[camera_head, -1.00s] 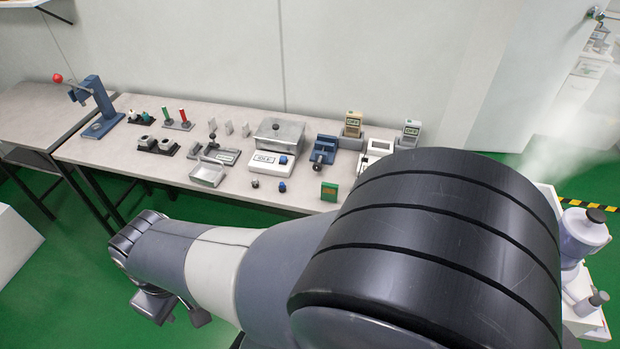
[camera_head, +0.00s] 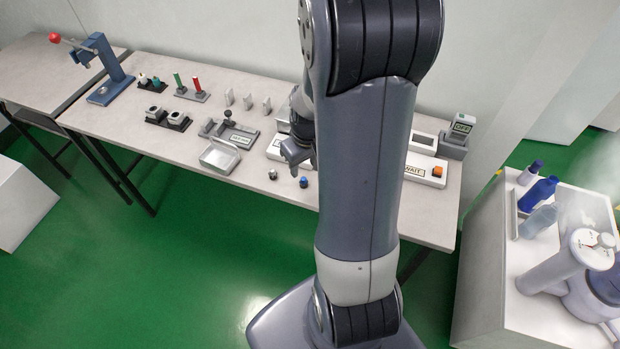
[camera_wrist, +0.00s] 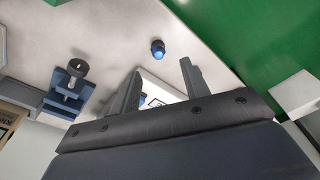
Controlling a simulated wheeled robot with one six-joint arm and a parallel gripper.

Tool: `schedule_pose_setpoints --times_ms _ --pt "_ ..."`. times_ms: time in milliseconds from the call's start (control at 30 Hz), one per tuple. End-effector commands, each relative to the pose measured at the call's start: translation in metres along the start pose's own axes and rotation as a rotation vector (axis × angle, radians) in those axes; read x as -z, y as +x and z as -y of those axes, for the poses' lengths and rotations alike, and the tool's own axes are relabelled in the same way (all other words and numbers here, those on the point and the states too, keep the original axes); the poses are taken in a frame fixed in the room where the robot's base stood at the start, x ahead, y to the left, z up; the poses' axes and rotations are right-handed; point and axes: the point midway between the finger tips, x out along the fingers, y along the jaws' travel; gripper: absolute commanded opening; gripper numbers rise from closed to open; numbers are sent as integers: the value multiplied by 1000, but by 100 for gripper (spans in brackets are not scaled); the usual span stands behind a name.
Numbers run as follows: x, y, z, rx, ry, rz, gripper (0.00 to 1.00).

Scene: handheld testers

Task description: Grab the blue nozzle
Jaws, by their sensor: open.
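The small blue nozzle (camera_head: 304,182) stands on the table near its front edge, right of a similar grey-and-black piece (camera_head: 272,174). In the wrist view the blue nozzle (camera_wrist: 158,48) lies beyond the fingertips, apart from them, roughly between the two fingers' lines. My gripper (camera_wrist: 162,68) is open and empty. In the head view my gripper (camera_head: 296,152) is over the table just behind the blue nozzle, partly hidden by my arm.
A blue vise (camera_wrist: 68,90) stands on the table, with a white device with a blue knob (camera_wrist: 143,102) between the fingers' bases in view. An open metal tray (camera_head: 220,158) is left of the nozzle. A white cart with bottles (camera_head: 480,300) stands at right.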

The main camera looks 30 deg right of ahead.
Motion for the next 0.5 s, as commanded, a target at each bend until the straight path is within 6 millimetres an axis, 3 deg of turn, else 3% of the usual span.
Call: schedule_pose_setpoints --times_ms 500 --pt "-2 48 -2 1 0 3 44"
